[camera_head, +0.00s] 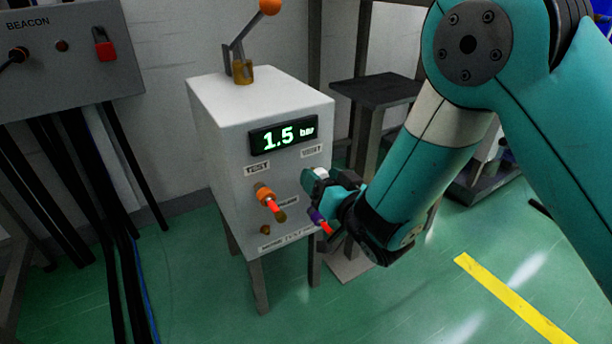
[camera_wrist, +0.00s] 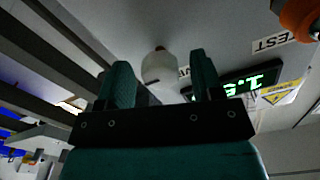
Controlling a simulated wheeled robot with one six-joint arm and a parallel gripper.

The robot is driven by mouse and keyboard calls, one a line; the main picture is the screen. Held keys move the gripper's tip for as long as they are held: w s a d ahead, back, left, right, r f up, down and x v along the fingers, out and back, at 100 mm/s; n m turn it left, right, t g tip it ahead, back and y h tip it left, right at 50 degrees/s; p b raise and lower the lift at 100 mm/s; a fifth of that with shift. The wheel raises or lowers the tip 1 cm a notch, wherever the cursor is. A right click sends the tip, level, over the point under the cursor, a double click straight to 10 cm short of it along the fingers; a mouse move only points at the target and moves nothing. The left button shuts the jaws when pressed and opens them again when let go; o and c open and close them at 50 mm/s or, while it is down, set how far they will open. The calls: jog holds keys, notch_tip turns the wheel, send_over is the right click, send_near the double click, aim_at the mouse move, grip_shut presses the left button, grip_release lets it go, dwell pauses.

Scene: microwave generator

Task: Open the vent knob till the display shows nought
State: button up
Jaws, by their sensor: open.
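The display (camera_head: 284,137) on the grey box (camera_head: 222,135) reads 1.5 bar. It shows inverted and partly hidden in the wrist view (camera_wrist: 262,78). A pale round knob (camera_wrist: 159,66), probably the vent knob, stands out from the panel. In the head view a pale bit of it (camera_head: 321,172) shows at my fingertips. My gripper (camera_head: 322,188) is open at the panel's right side. In the wrist view my two fingers (camera_wrist: 160,80) stand either side of the knob, with visible gaps. Whether either finger touches it I cannot tell. The label behind it is mostly hidden.
An orange valve with a red handle (camera_head: 268,198) sits left of my gripper, under a TEST label (camera_head: 257,168). A purple part with a red tip (camera_head: 321,221) is just below my gripper. A lever with an orange ball (camera_head: 270,6) rises from the box top.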

jog(key=shift+w+a, duration=0.25)
jog(key=shift+w, duration=0.2)
jog(key=shift+c, duration=0.2)
jog(key=c, duration=0.9)
